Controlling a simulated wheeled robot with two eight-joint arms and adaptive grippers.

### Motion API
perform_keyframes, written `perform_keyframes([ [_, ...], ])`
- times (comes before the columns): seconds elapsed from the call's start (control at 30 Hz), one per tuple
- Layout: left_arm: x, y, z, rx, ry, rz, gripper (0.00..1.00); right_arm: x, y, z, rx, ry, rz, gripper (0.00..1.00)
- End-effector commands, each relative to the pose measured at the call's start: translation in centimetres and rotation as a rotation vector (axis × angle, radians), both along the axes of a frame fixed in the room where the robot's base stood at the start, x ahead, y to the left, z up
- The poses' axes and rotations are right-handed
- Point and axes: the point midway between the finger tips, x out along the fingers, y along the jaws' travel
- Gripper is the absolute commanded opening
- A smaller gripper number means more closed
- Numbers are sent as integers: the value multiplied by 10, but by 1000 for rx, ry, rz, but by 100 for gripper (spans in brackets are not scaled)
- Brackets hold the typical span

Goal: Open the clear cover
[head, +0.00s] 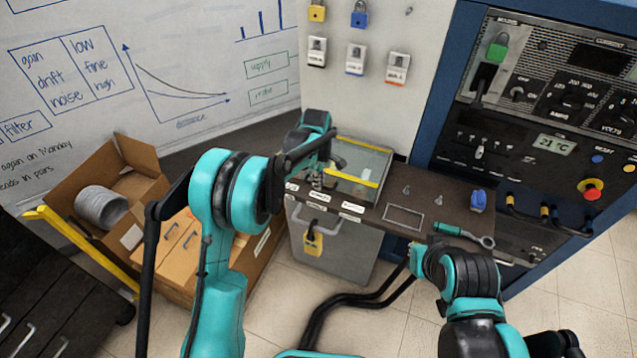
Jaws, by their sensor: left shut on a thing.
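The clear cover (362,165) is a see-through box with yellow edge strips on the dark bench top, in the middle of the head view. My left gripper (318,181) is at the cover's front left corner, shut on its edge. The arm partly hides this contact, so the exact grip is hard to see. The cover looks seated on the bench, and I cannot tell whether it is raised at all. My right arm (465,275) is bent low in front of the bench's right part, and its fingers cannot be made out.
The bench top (455,208) holds a blue object (478,201), small metal pegs and a teal-handled tool (460,232). A yellow padlock (313,242) hangs on the grey drawer front below. The instrument rack (540,110) stands right; cardboard boxes (110,180) lie left.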

Motion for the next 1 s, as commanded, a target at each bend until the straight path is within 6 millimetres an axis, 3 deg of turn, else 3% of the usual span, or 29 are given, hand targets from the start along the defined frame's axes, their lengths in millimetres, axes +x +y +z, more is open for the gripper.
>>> perform_keyframes([
  [0.03, 1, 0, 14, 5, 12, -1, 0, 0, 0, 10, 0, 0, 0, 0],
  [0.2, 8, -2, 45, 3, 6, -1, 0, 0, 0, 27, 0, 0, 0, 0],
  [0.5, 27, -9, 89, 1, 3, 0, 0, 0, 0, 52, 0, 0, 0, 0],
  [0.73, 39, -13, 107, 0, 3, 0, 0, 0, 0, 62, 0, 0, 0, 0],
  [1.0, 44, -15, 112, -1, 3, -1, 0, 0, 0, 65, 0, 0, 0, 0],
])
